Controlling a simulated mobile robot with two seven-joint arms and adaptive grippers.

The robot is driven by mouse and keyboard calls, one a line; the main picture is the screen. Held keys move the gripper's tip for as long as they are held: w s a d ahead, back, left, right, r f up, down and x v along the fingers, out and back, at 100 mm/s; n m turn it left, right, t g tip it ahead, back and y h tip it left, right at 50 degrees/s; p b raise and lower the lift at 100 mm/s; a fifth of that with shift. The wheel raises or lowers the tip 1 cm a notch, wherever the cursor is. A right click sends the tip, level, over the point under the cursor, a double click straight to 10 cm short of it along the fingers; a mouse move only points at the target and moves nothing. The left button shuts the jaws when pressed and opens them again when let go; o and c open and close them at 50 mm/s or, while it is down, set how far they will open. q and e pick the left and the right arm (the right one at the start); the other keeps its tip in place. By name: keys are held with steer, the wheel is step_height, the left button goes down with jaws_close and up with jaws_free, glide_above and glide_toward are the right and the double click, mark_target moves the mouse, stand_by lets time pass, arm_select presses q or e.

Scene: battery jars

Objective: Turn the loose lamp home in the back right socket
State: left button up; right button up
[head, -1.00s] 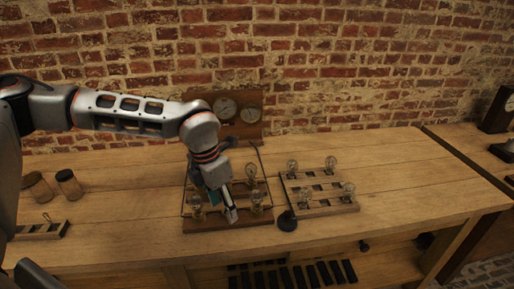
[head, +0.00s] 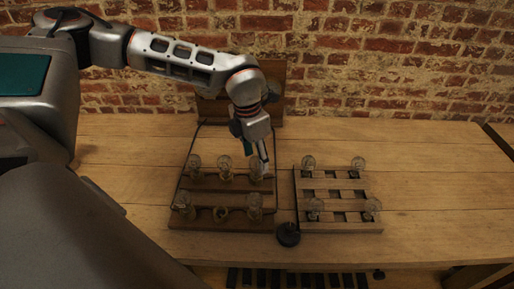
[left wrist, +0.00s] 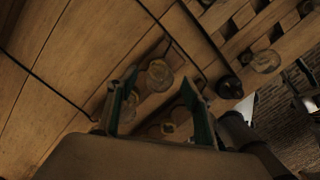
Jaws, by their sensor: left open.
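The socket board (head: 200,184) stands on the bench with clear glass lamps in two rows. The back right lamp (head: 256,172) is upright, directly by the fingertips of my left gripper (head: 263,160). The front right lamp (head: 254,207) stands nearer me; the front middle socket (head: 221,214) looks empty. In the left wrist view my left gripper (left wrist: 160,110) is open, its two fingers apart. A lamp (left wrist: 159,74), seemingly the back right one, shows ahead between the fingers, with no visible contact. How deep it sits in its socket cannot be told. My right gripper is not in view.
A slatted rack (head: 336,184) holding several lamps stands right of the board. A black round knob (head: 289,235) lies between them at the front. A thin dark wire runs around the board's edges. A wooden panel stands behind. The bench to the right is clear.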

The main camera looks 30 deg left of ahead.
mark_target(258, 168)
arm_select(q)
steer(key=f, duration=0.3)
steer(key=shift+w+d+f, duration=0.1)
steer(key=shift+w+f, duration=0.2)
steer(key=shift+f, duration=0.7)
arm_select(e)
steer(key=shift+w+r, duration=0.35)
arm_select(q)
steer(key=shift+w, duration=0.1)
steer(key=c, duration=1.3)
steer(key=shift+c, duration=0.3)
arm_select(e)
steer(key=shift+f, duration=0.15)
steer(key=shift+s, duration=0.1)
arm_select(q)
steer(key=shift+d+m+p, duration=0.1)
steer(key=shift+m+p, duration=1.3)
steer(key=shift+m, duration=0.4)
steer(key=shift+m+h+p, duration=0.3)
steer(key=shift+m+p, duration=0.6)
steer(key=shift+m, duration=0.4)
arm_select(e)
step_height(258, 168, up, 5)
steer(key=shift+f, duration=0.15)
